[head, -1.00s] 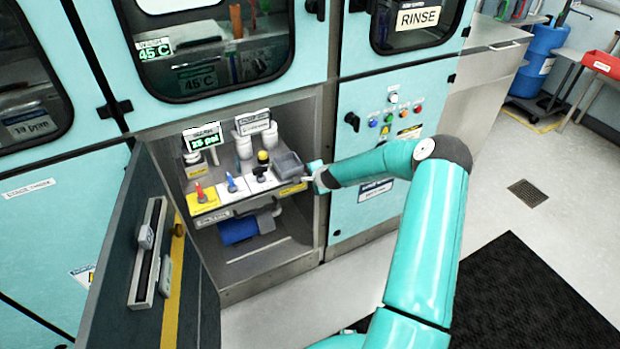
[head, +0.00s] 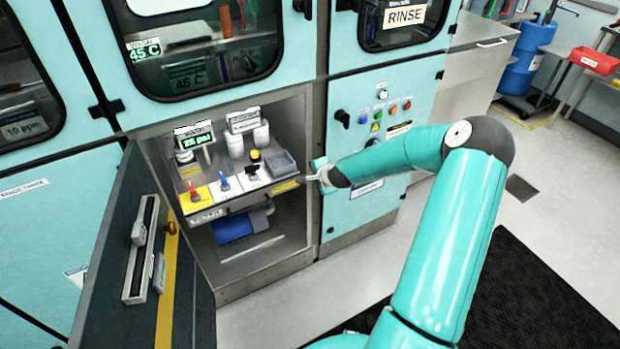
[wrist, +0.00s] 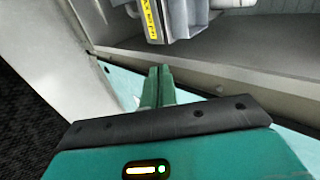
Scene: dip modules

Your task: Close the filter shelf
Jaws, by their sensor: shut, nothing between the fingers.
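The filter shelf (head: 243,202) is inside the open cabinet bay. It carries red, blue and black-handled valves, white bottles and a grey bin, with a yellow label at its right front corner. How far it is pulled out is hard to tell. My gripper (head: 307,179) is just right of that corner, at the right side of the opening. In the wrist view my gripper (wrist: 159,84) has its green fingers together and empty. The shelf's yellow-labelled end (wrist: 152,20) appears beyond the fingertips, with a visible gap in the picture.
A dark hinged door (head: 150,255) stands open on the left. A blue cylinder (head: 240,223) sits below the shelf. The teal control panel (head: 370,120) is right of the opening. A black mat (head: 520,290) lies on the clear floor.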

